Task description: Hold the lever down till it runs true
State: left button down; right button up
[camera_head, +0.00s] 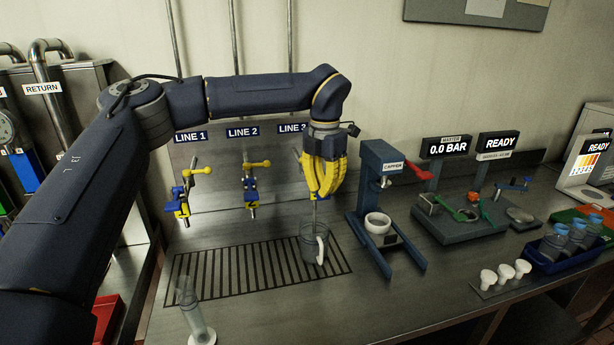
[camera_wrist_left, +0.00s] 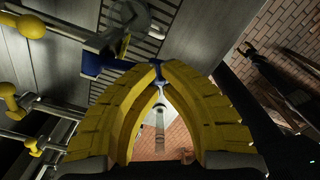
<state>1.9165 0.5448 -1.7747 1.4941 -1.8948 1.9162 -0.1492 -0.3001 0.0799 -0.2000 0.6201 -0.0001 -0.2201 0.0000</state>
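My left gripper (camera_head: 316,196) has yellow fingers and points down at the tap under the LINE 3 sign (camera_head: 292,128). It hides most of that tap and its lever. In the left wrist view its fingertips (camera_wrist_left: 157,68) come together beside the blue tap body (camera_wrist_left: 95,65); whether anything is pinched between them is hidden. A clear mug (camera_head: 309,245) stands on the drain grate (camera_head: 225,283) below the tap spout; I cannot make out any liquid. A dark jointed shape (camera_wrist_left: 265,68) at the right of the wrist view looks like my right arm; its fingers are unclear.
LINE 1 tap (camera_head: 183,192) and LINE 2 tap (camera_head: 251,185) are to the left. The capper (camera_head: 380,195) stands close on the right. The master display (camera_head: 446,147) reads 0.0 BAR and another (camera_head: 498,144) READY.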

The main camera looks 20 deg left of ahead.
dwell(0.4)
pick_arm(q)
jog(key=shift+r, duration=3.45)
